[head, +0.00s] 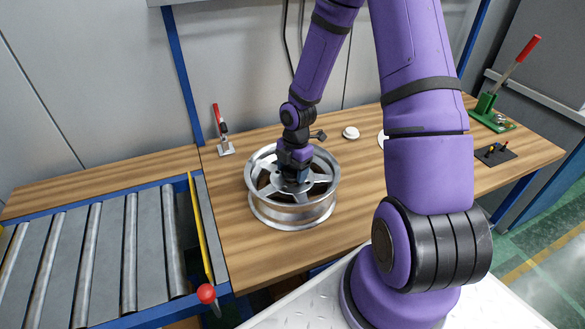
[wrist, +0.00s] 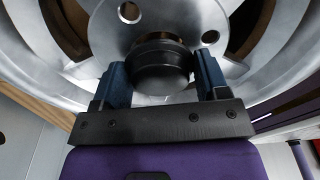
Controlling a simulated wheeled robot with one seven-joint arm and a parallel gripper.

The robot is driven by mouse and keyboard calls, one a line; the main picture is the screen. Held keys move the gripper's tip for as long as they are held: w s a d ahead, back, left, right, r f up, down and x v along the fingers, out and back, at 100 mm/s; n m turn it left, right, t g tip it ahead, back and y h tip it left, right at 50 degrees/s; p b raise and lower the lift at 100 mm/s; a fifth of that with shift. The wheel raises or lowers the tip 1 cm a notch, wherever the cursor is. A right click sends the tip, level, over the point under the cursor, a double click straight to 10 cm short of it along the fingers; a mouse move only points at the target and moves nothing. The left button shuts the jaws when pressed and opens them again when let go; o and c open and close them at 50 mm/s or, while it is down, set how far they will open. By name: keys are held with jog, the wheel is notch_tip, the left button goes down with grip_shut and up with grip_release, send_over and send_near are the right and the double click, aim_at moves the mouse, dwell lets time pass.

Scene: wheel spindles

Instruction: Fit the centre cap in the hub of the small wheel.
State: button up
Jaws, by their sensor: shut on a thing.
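One silver spoked wheel (head: 262,208) lies flat on the wooden bench, and its hub face with bolt holes fills the top of the wrist view (wrist: 110,35). My gripper (head: 292,180) is down over the wheel's centre. In the wrist view my gripper (wrist: 160,76) has its two blue fingers shut on a black round centre cap (wrist: 160,62). The cap is at the middle of the hub. I cannot tell whether it is seated or just above the hub, as its far side is hidden. In the head view my gripper hides the cap.
A red-handled clamp (head: 222,130) stands behind the wheel. A white round piece (head: 350,133) lies to its right, with another partly behind my arm. A green lever tool (head: 490,112) and a black plate (head: 494,154) are far right. A roller conveyor (head: 110,250) is left.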

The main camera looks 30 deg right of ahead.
dwell(0.4)
jog(key=o, duration=1)
jog(key=shift+r, duration=0.1)
jog(key=r, duration=0.6)
jog(key=d+r, duration=0.1)
jog(key=r, duration=0.2)
jog(key=shift+w+d+r, duration=0.1)
jog(key=shift+w+r, duration=0.1)
jog(key=shift+r, duration=0.55)
